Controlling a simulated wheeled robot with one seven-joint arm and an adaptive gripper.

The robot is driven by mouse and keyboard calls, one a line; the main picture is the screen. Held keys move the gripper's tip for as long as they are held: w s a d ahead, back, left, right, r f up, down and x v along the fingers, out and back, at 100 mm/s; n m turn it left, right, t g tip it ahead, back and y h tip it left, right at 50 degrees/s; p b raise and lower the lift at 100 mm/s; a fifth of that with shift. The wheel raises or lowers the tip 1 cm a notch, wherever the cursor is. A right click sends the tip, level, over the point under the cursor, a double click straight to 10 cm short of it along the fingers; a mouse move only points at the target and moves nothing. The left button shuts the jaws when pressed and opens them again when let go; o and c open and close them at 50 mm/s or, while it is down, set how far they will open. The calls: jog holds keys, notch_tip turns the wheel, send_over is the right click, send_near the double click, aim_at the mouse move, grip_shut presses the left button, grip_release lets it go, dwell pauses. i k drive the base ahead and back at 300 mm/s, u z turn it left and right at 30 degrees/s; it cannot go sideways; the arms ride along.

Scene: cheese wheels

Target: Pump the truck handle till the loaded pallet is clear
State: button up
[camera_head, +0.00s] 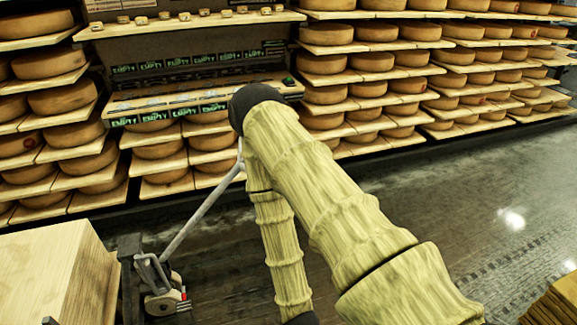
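The pallet truck (160,284) stands at the lower left, with its dark frame and small red parts low down. Its grey handle (203,208) slants up to the right from the truck, and its top end is beside and partly behind my arm's dark elbow joint. A pale wooden box-like load (58,270) is beside the truck at the left edge. The pallet and forks under it are not visible, so its height off the floor cannot be told. My arm, in a wrinkled yellowish sleeve, bends over the middle. My gripper is not in view.
Shelves (372,106) with many cheese wheels line the back wall. A section with "EMPTY" labels (180,62) is behind the handle. A yellowish wooden object (555,305) is at the lower right corner.

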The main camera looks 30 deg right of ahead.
aim_at(240, 165)
jog(key=u, duration=0.5)
jog(key=k, duration=0.65)
jog(key=u, duration=0.1)
jog(key=i, duration=1.2)
jog(key=z, duration=1.3)
jog(key=i, duration=1.1)
jog(key=z, duration=0.5)
